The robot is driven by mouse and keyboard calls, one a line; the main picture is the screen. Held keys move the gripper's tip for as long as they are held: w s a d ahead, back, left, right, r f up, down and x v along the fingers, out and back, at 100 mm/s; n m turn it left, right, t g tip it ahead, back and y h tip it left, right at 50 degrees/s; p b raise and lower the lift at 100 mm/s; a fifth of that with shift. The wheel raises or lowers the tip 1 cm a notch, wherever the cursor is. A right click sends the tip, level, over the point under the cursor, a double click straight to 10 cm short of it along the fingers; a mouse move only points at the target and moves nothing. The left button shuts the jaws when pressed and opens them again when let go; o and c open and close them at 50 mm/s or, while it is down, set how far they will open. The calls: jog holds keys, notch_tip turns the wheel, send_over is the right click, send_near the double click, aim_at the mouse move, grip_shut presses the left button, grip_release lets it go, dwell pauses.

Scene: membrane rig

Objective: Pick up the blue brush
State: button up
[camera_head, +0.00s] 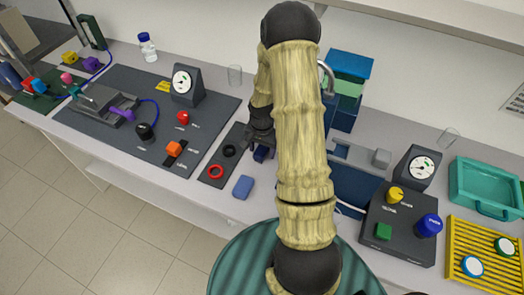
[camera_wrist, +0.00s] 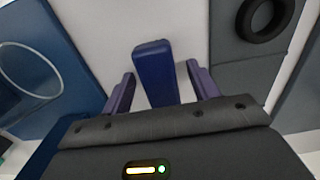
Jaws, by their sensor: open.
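In the wrist view, a dark blue, long, block-like piece, seemingly the blue brush (camera_wrist: 155,75), stands out from the pale bench top between my two purple fingers. My gripper (camera_wrist: 160,88) is open, with one finger on each side of it and a gap showing on both sides. The lower end of the piece is hidden behind the gripper body. In the head view, my gripper (camera_head: 262,152) is low over the bench between the dark mat and the sink. My arm hides much of that spot, so the brush is hard to make out there.
A dark mat (camera_head: 213,172) with a black ring (camera_head: 229,150) and a red ring (camera_head: 216,171) lies just left. A blue block (camera_head: 243,187) sits near the front edge. A blue sink (camera_head: 358,188) is right. A control box (camera_head: 402,222) stands farther right.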

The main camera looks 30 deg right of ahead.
aim_at(262, 148)
jog(key=c, duration=1.1)
jog(key=shift+o, duration=0.2)
notch_tip(262, 148, up, 10)
jog(key=shift+b, duration=0.9)
